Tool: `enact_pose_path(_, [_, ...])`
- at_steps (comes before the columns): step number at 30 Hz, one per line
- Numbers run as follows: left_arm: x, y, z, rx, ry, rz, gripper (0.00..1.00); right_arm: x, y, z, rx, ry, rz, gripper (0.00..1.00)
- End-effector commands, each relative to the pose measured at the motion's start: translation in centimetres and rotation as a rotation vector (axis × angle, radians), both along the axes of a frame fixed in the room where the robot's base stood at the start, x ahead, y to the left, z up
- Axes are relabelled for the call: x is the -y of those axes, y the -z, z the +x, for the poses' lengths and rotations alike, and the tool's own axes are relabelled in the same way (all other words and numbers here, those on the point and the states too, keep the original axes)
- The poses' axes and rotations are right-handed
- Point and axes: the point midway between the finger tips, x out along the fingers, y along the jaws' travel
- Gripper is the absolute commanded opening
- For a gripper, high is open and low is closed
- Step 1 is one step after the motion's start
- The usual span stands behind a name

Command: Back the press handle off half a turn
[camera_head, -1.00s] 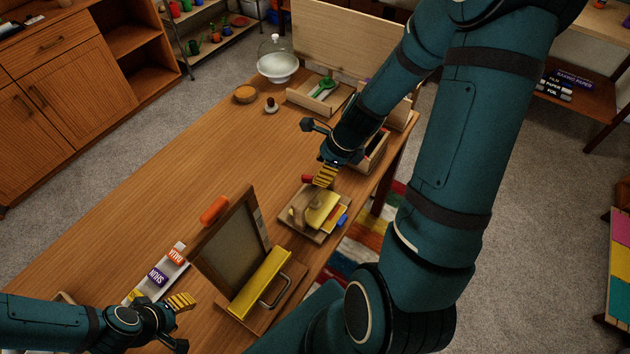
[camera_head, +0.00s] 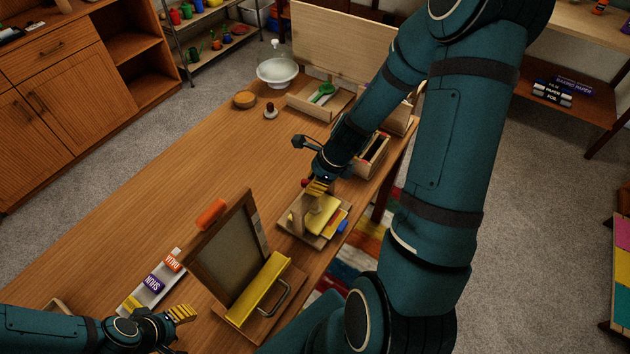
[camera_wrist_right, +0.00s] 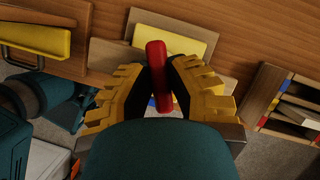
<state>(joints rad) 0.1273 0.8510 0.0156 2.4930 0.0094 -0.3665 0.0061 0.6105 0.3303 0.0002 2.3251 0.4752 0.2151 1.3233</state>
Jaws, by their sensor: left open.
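The press (camera_head: 297,235) is a wooden base with a short post and a yellow plate (camera_head: 320,216), near the table's right edge. Its red handle (camera_wrist_right: 157,70) stands between the fingers of my right gripper (camera_wrist_right: 159,78) in the right wrist view. The pads lie close along both sides of the handle, and the gripper looks shut on it. In the head view my right gripper (camera_head: 317,187) is above the press and covers most of the handle; only a bit of red shows. My left gripper (camera_head: 180,326) is open and empty at the lower left, over the table's near end.
A framed screen (camera_head: 228,250) with a yellow-barred board (camera_head: 258,290) stands between my left gripper and the press. An open box (camera_head: 372,160) is behind my right gripper. The table's left middle is clear.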

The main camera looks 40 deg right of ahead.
Motion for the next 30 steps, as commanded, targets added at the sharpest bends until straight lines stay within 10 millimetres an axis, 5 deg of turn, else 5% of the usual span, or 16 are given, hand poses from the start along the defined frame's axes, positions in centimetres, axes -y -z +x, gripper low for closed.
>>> enact_pose_path(14, [0.0,-0.5,0.1,0.003,-0.002,0.000,0.47,-0.1,0.0,-0.1,-0.004,-0.083,0.003,0.00])
enact_pose_path(30, [-0.2,-2.8,0.9,0.019,-0.015,0.005,0.47,-0.1,0.0,-0.1,-0.005,-0.550,0.002,0.00])
